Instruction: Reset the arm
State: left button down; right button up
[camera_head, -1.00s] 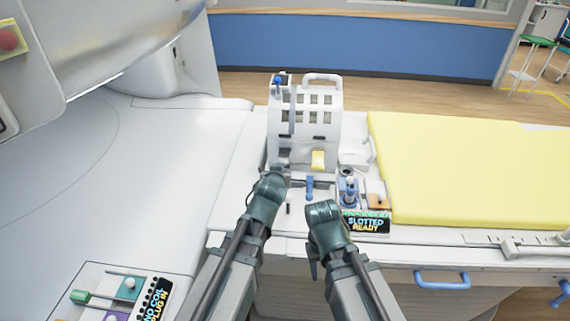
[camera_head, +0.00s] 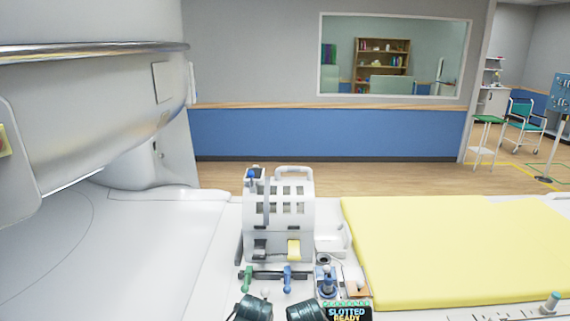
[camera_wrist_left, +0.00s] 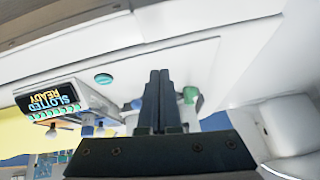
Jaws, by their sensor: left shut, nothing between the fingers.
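The rounded front parts of my left arm (camera_head: 250,309) and right arm (camera_head: 305,312) show at the bottom edge of the head view. No gripper fingers show there. In the left wrist view my left gripper (camera_wrist_left: 159,100) is shut and empty, its two dark fingers side by side. That view is turned upside down. A green knob (camera_wrist_left: 190,95) shows just beside the fingers; I cannot tell its distance. The white slotted unit (camera_head: 279,215) with a yellow tab (camera_head: 294,249) stands upright beyond my arms, with a green lever (camera_head: 247,278) and a blue lever (camera_head: 287,278) before it.
A "SLOTTED READY" display (camera_head: 346,314) sits right of my arms and also shows in the left wrist view (camera_wrist_left: 62,99). A yellow mattress (camera_head: 430,240) lies at the right. The large white scanner body (camera_head: 90,120) rises at the left. The white surface (camera_head: 130,250) at left is clear.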

pick_arm(q)
jog(key=s+d+f+m+g, duration=0.2)
jog(key=s+g, duration=0.4)
jog(key=s, duration=0.7)
jog(key=shift+f+g+y, duration=0.3)
jog(key=shift+f, duration=0.3)
